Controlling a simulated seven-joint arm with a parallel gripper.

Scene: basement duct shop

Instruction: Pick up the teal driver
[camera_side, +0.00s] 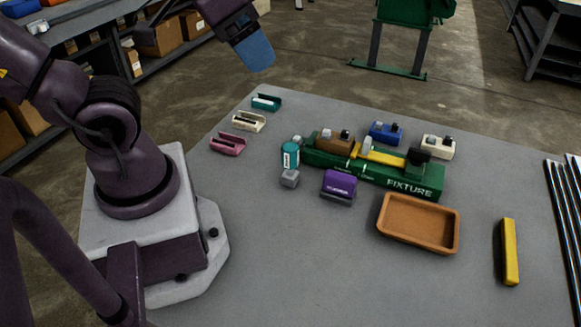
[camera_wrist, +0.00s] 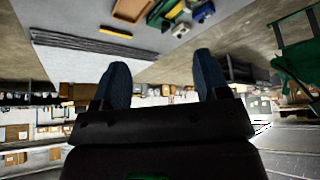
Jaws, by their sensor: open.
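The teal driver (camera_side: 290,156), a short teal body with a white label, stands upright on the grey table in the side view, at the left end of the green fixture (camera_side: 425,185). A small grey block (camera_side: 290,179) sits just in front of it. I do not see the driver in the wrist view. My gripper (camera_side: 257,60) is raised above and beyond the table's far left edge, well away from the driver. Its two blue fingers stand apart and empty in the wrist view (camera_wrist: 161,78).
Left of the driver lie teal (camera_side: 266,103), cream (camera_side: 249,122) and pink (camera_side: 228,144) holders. A purple block (camera_side: 339,186) and brown tray (camera_side: 418,239) are right. Brown (camera_side: 335,142), blue (camera_side: 386,133) and cream (camera_side: 438,147) blocks surround the fixture. A yellow bar (camera_side: 510,252) lies far right.

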